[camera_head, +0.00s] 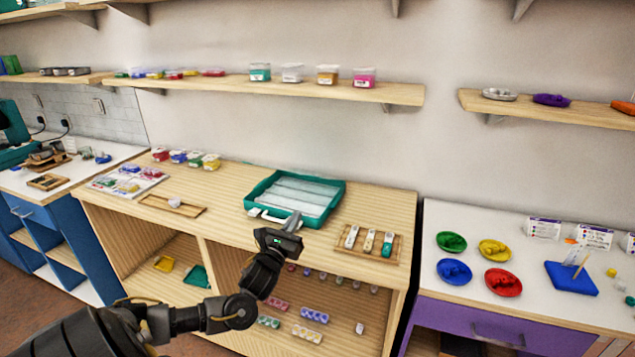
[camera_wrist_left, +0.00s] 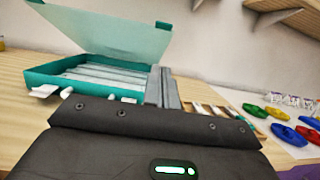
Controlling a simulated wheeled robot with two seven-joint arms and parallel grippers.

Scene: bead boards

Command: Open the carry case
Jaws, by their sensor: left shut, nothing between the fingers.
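The teal carry case (camera_head: 248,206) sits on the wooden workbench, with long pale compartments inside. In the left wrist view the case (camera_wrist_left: 60,79) has its translucent, teal-edged lid (camera_wrist_left: 110,30) raised and tilted up over the tray. White parts (camera_wrist_left: 45,91) show at its front side. My left gripper (camera_head: 293,222) is shut and empty at the front right of the case. Its closed fingers (camera_wrist_left: 162,88) also show in the left wrist view, where they overlap the right end of the case. I cannot tell whether they touch it. My right gripper is not in view.
A wooden tray with several pen-like tools (camera_head: 369,243) lies right of the case. A small wooden tray (camera_head: 172,205) and a bead board (camera_head: 127,180) lie left. Small boxes (camera_head: 185,157) stand at the back. A purple-fronted table (camera_head: 470,329) with coloured dishes is at the right.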

